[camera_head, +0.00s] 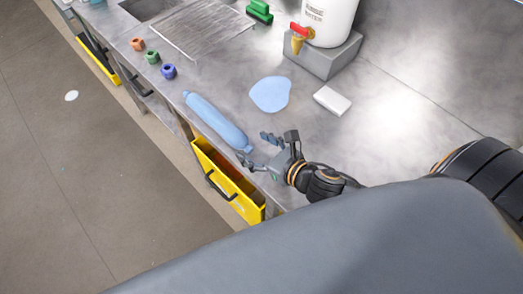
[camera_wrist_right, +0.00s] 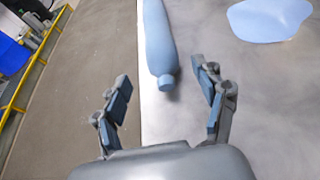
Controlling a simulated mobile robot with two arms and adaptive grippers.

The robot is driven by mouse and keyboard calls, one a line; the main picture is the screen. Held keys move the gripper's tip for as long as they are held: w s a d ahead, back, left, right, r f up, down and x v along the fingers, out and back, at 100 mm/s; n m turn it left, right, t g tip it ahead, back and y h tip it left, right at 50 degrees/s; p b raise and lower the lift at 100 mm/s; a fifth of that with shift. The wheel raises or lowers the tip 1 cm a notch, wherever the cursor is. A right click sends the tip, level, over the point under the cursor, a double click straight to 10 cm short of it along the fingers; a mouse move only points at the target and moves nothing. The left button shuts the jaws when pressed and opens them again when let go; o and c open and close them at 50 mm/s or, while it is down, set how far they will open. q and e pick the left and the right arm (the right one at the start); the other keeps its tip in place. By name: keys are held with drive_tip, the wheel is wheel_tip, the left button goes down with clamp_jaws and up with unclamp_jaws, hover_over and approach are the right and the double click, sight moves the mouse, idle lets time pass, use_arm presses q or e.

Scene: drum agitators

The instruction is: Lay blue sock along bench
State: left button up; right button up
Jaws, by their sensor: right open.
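The blue sock (camera_head: 217,123) is a long, light blue, rounded tube. It lies along the bench's front edge in the head view, its narrow near end close to my right gripper (camera_head: 258,151). In the right wrist view the sock (camera_wrist_right: 159,42) runs away from me, its small end cap just ahead of and between the open fingers (camera_wrist_right: 162,82). The gripper is open and empty, and I see no finger closed on the sock. The grey metal bench (camera_head: 300,135) carries the sock. My left gripper is not in view.
A flat light blue patch (camera_head: 270,94) and a white block (camera_head: 332,100) lie right of the sock. A white container (camera_head: 328,20) stands on a grey block (camera_head: 325,62). Small coloured knobs (camera_head: 168,71) sit near the edge. A yellow drawer (camera_head: 222,178) hangs open below.

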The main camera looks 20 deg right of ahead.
drive_tip(key=shift+v, duration=1.25)
